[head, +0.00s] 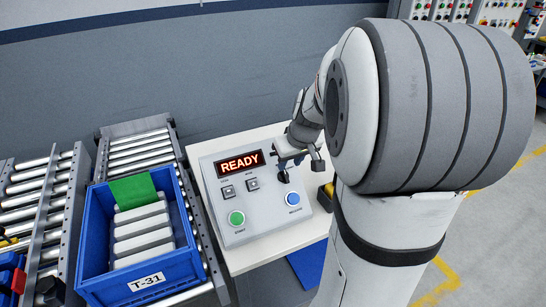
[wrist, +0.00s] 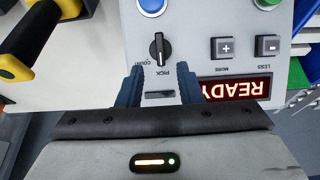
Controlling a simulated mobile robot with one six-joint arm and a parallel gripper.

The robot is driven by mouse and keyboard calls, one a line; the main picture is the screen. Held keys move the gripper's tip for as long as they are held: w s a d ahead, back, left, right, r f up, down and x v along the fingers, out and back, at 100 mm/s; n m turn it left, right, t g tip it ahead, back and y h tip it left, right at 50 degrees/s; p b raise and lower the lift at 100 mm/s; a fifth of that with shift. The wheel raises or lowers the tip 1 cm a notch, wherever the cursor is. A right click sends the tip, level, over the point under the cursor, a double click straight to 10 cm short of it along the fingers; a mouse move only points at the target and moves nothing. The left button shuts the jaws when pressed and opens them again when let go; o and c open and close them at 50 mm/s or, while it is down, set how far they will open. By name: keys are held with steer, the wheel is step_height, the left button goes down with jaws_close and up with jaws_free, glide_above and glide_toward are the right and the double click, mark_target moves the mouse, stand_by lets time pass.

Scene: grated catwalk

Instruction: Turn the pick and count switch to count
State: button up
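The pick and count switch (wrist: 159,49) is a black rotary knob on the light grey control panel (head: 262,212). In the wrist view, which shows the panel upside down, its long grip runs nearly straight up and down, with the words PICK and COUNT just below it. I cannot tell surely which word it points at. My gripper (wrist: 161,84) is open, its two dark blue fingers apart, with the knob just beyond the tips and not visibly between them. In the head view my gripper (head: 283,166) hangs over the panel's upper right and hides the switch.
The panel has a READY display (head: 240,163), plus and minus buttons, a green button (head: 236,218) and a blue button (head: 293,198). A black and yellow object (wrist: 32,40) stands beside it. A blue tote (head: 150,274) sits on rollers at left.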

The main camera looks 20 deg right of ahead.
mark_target(285, 173)
steer(key=x, duration=0.5)
steer(key=shift+f, duration=0.2)
steer(key=shift+c, duration=0.5)
